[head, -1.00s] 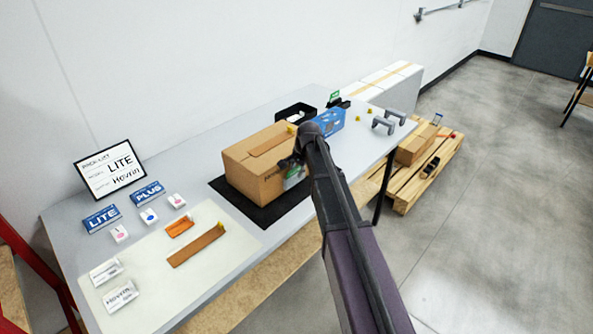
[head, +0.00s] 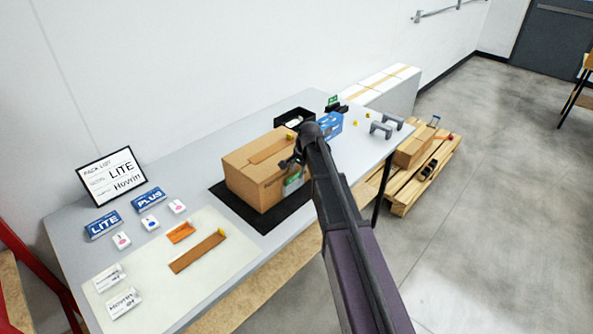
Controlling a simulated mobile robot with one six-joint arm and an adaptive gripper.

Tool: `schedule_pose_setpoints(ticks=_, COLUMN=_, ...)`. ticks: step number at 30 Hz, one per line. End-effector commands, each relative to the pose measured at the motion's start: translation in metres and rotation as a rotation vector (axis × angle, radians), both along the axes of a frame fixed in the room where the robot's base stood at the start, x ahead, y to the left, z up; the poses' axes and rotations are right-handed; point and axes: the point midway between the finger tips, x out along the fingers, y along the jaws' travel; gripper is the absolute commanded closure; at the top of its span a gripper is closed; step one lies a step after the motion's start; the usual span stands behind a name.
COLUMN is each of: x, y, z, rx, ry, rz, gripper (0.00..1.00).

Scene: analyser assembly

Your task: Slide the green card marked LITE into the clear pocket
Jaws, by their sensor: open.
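My gripper (head: 289,162) is open. Its dark fingers show at the right upper edge of the cardboard box (head: 250,187), and my arm hides part of it. A green patch with a pale clear-looking part (head: 294,180) shows on the box's right side, just below the fingers. It looks like the green card at the clear pocket, but the lettering is too small to read, and I cannot tell how far in it sits. Another small green item (head: 333,99) stands at the back of the table by a black object.
The box stands on a black mat (head: 266,222). A blue box (head: 331,124) and black tray (head: 294,115) are behind. Left are a LITE sign (head: 112,176), blue LITE and PLUS boxes, small cards and orange strips. Grey brackets (head: 382,130) sit at the far right.

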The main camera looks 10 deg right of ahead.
Motion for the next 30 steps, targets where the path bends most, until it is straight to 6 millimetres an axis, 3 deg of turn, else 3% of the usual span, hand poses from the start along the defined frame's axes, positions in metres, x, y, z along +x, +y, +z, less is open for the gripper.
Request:
schedule_pose_setpoints(ticks=20, x=-0.008, y=-0.006, z=0.034, rx=-0.001, ry=0.001, rz=0.0, gripper=0.51)
schedule_pose_setpoints(ticks=30, x=-0.009, y=-0.007, z=0.037, rx=-0.001, ry=0.001, rz=0.0, gripper=0.51)
